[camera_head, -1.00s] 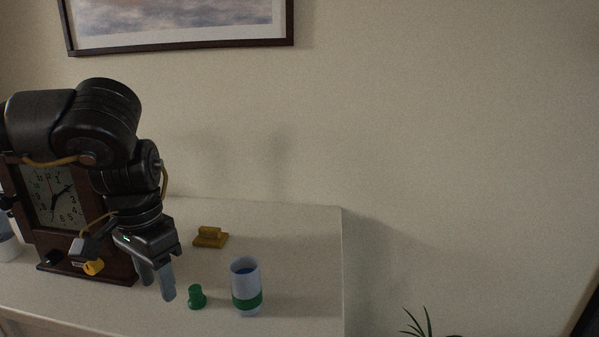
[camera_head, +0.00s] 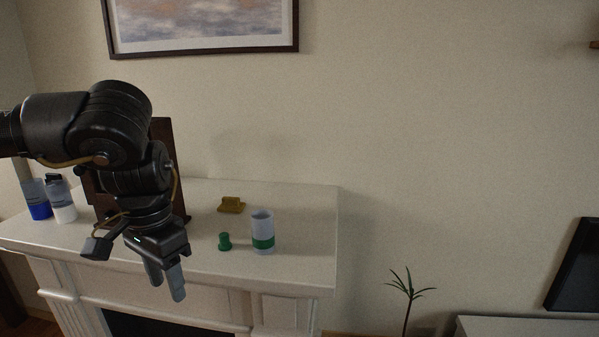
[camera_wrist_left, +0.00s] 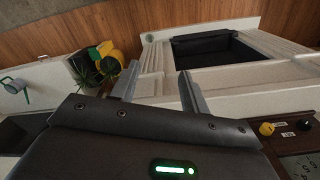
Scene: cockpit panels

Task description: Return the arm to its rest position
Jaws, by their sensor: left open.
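My left arm comes in from the left in the head view, bent with its hand hanging down. Its left gripper (camera_head: 166,283) is open and empty, in front of the mantel's front edge. In the left wrist view the two fingers of the gripper (camera_wrist_left: 157,86) stand apart with nothing between them. My right gripper shows in no view.
On the white mantel (camera_head: 300,225) stand a green-banded cup (camera_head: 262,232), a green piece (camera_head: 224,241), a yellow block (camera_head: 231,205), bottles (camera_head: 60,200) and a wooden clock (camera_head: 162,135), mostly hidden behind my arm. A plant (camera_head: 408,290) stands right of the mantel.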

